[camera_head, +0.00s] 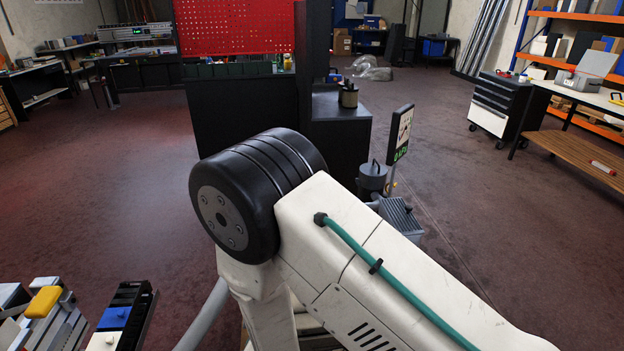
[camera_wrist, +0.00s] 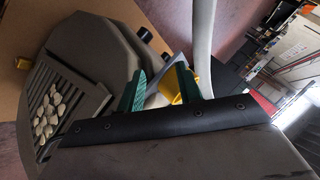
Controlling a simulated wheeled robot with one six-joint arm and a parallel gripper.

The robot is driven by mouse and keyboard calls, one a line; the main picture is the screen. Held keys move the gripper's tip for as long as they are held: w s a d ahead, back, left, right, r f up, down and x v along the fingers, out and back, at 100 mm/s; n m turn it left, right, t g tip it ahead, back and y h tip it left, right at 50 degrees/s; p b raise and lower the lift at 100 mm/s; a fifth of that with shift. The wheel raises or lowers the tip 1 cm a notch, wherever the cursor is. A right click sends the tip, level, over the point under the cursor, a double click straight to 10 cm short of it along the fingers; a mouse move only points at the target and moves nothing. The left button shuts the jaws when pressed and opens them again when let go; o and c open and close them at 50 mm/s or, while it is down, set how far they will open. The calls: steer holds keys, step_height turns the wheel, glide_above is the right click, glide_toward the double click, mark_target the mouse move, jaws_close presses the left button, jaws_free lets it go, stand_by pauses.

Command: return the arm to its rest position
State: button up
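My arm is bent across the front of the head view, with a black round joint and a white link carrying a green hose. My gripper is not seen in the head view. In the wrist view its two green fingers (camera_wrist: 158,84) stand apart, so it looks open. A yellow piece and a grey piece (camera_wrist: 178,88) show between and behind the fingers. I cannot tell how far off they are, and nothing is clearly gripped. The black edge of the wrist hides the lower part of the fingers.
In the head view, a yellow item (camera_head: 45,301) lies on grey blocks at lower left, beside a dark rack (camera_head: 126,310). A black cabinet (camera_head: 240,115) with a red pegboard (camera_head: 235,27) stands ahead. A small sign (camera_head: 402,132) stands right of it. Open floor (camera_head: 130,190) lies left.

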steer(key=s+d+r+n+g+h, duration=0.1)
steer(key=s+d+r, duration=0.4)
steer(key=d+r, duration=0.8)
steer(key=s+d+r+n+g+h, duration=0.1)
steer(key=s+d+r, duration=0.5)
steer(key=d+r, duration=0.7)
steer(key=s+d+r+n+g+h, duration=0.1)
steer(key=s+d+r+g, duration=0.3)
steer(key=d+r, duration=1)
step_height(320, 180, up, 6)
steer(key=shift+s+r+n+g+h, duration=0.1)
steer(key=shift+s+n+g+h, duration=0.25)
steer(key=shift+s+h, duration=0.65)
steer(key=shift+s, duration=0.1)
steer(key=shift+c, duration=0.2)
